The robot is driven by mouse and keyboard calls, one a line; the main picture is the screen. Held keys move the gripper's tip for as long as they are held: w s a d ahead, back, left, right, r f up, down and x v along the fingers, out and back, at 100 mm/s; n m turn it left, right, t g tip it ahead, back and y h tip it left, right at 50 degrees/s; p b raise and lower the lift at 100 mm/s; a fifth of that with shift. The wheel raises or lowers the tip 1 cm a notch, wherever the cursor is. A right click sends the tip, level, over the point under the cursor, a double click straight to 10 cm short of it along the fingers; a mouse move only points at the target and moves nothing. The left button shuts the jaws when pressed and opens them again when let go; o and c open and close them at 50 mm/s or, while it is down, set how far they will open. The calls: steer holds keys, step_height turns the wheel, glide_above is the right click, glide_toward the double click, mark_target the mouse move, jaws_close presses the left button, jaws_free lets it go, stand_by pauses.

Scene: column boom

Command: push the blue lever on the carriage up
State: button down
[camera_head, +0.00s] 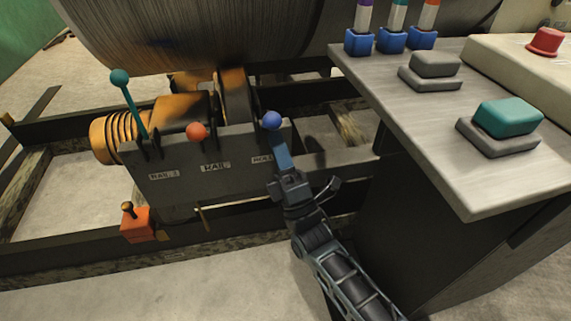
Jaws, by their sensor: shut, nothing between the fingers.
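The blue lever's round knob (272,120) shows at the right end of the grey carriage panel (225,180). Its stem is mostly hidden behind the knob and my gripper. My gripper (279,147) is shut and empty, its tips just below the blue knob in the picture. I cannot tell whether the tips touch the knob or the stem. The teal lever (121,80) at the panel's left end stands up and tilts left. The orange lever knob (197,131) sits in the middle, low against the panel's top edge.
A console (450,150) with teal, grey and red buttons stands close on the right, beside my arm. A large drum (190,35) lies behind the carriage. A small orange box (137,222) is at the carriage's lower left. Concrete floor is clear at the front left.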

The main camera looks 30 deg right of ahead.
mark_target(274, 115)
steer(key=shift+w+r, duration=0.35)
steer(key=shift+r, duration=0.05)
steer(key=r+g+p, duration=0.1)
steer(key=p, duration=0.2)
steer(key=w+r+m+g+h+p, duration=0.1)
steer(key=r+p, duration=0.1)
steer(key=p, duration=0.1)
steer(key=shift+d+r+p, duration=0.15)
steer(key=shift+d+p, duration=0.05)
steer(key=shift+p, duration=0.15)
steer(key=p, duration=0.1)
steer(key=w+r+m+g+p, duration=0.1)
steer(key=p, duration=0.1)
steer(key=shift+d+r+g+h, duration=0.15)
steer(key=shift+g+h, duration=0.15)
steer(key=shift+h, duration=0.1)
steer(key=w+d+r+m+g+p, duration=0.1)
steer(key=w+g+p, duration=0.3)
steer(key=p, duration=0.6)
steer(key=shift+w+d+r, duration=0.45)
steer(key=shift+w+r, duration=0.45)
